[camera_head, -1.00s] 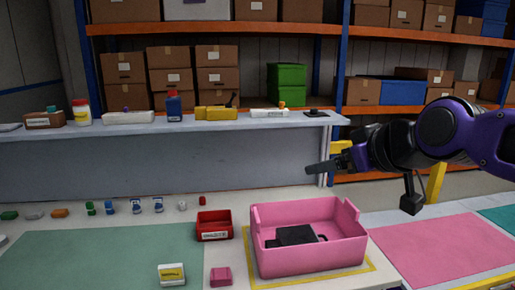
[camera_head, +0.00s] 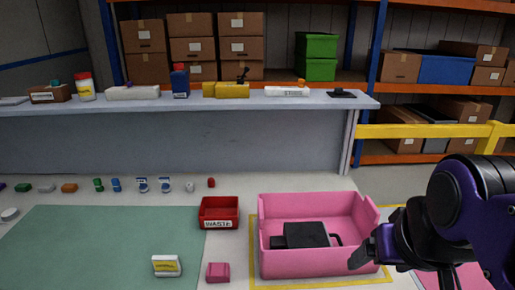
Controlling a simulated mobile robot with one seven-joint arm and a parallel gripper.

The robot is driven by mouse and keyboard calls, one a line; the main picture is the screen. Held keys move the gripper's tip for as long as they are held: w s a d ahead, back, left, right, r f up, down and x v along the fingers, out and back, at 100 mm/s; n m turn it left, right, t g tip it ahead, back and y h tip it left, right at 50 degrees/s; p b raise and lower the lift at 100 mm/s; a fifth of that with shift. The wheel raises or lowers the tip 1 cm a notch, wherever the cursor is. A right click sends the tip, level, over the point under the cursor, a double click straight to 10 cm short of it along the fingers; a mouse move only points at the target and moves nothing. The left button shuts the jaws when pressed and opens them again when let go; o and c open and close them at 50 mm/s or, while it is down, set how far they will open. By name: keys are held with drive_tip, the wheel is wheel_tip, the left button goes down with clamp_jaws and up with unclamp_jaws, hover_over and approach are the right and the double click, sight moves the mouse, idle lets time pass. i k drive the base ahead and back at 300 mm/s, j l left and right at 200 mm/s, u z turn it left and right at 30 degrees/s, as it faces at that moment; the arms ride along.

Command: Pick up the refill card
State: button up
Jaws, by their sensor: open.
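A small white and yellow card-like item (camera_head: 166,265) stands at the front of the table, by the front edge of the green mat; it looks like the refill card, but its label is too small to read. My gripper (camera_head: 362,256) is at the right, in front of the right side of the pink bin (camera_head: 285,265). It is apart from the card, well to its right. The fingers are seen from the side and small, with nothing visible between them.
The pink bin holds a dark boxy object (camera_head: 306,235). A red waste tray (camera_head: 219,222) and a small pink block (camera_head: 217,272) lie between card and bin. Several small items line the table's back. The green mat (camera_head: 100,235) is mostly clear. A raised shelf (camera_head: 300,103) stands behind.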

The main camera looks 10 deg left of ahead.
sight(168, 266)
drive_tip(key=j+u, duration=0.1)
drive_tip(key=u, duration=0.35)
drive_tip(key=k+j+u, duration=0.1)
drive_tip(key=u, duration=0.3)
drive_tip(key=j+u, duration=0.2)
drive_tip(key=u, duration=0.25)
drive_tip(key=z, duration=0.55)
drive_tip(key=k+j+z, duration=0.1)
drive_tip(key=j+z, duration=0.3)
drive_tip(key=k+j+z, duration=0.1)
drive_tip(key=j+z, duration=0.25)
drive_tip(key=k+j+z, duration=0.15)
drive_tip(key=j, duration=0.2)
drive_tip(key=k+j+z, duration=0.15)
drive_tip(key=k+j, duration=0.1)
drive_tip(key=j, duration=0.1)
